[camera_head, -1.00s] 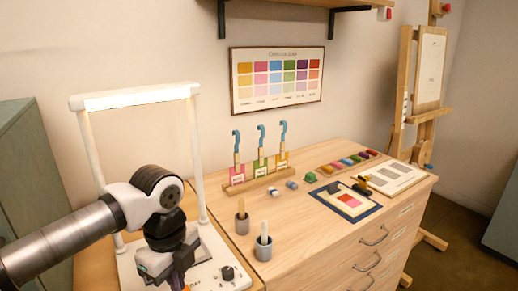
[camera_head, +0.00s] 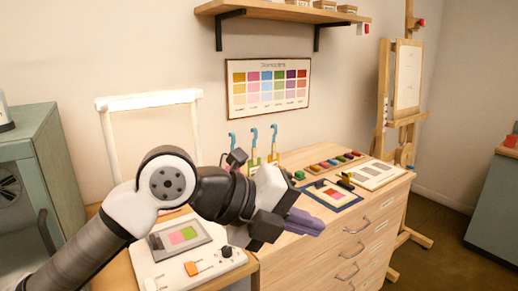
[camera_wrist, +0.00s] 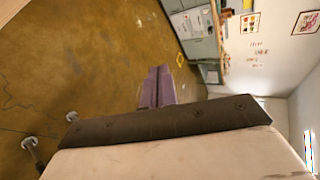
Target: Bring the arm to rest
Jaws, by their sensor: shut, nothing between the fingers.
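My gripper (camera_head: 304,222) shows in the head view in front of the drawer cabinet (camera_head: 340,245), with its purple fingers pointing right. The fingers are shut and hold nothing. In the wrist view the purple fingers (camera_wrist: 158,87) lie together over the brown floor, seen past the dark edge of my gripper's body. My arm reaches in from the lower left of the head view, raised in front of the light-box stand (camera_head: 150,102), and hides part of the cabinet top.
The cabinet top holds a blue-framed card (camera_head: 331,195), a row of colour blocks (camera_head: 335,162) and a grey-patch board (camera_head: 370,174). An easel (camera_head: 403,95) is at right. Open floor (camera_head: 440,225) lies to the right.

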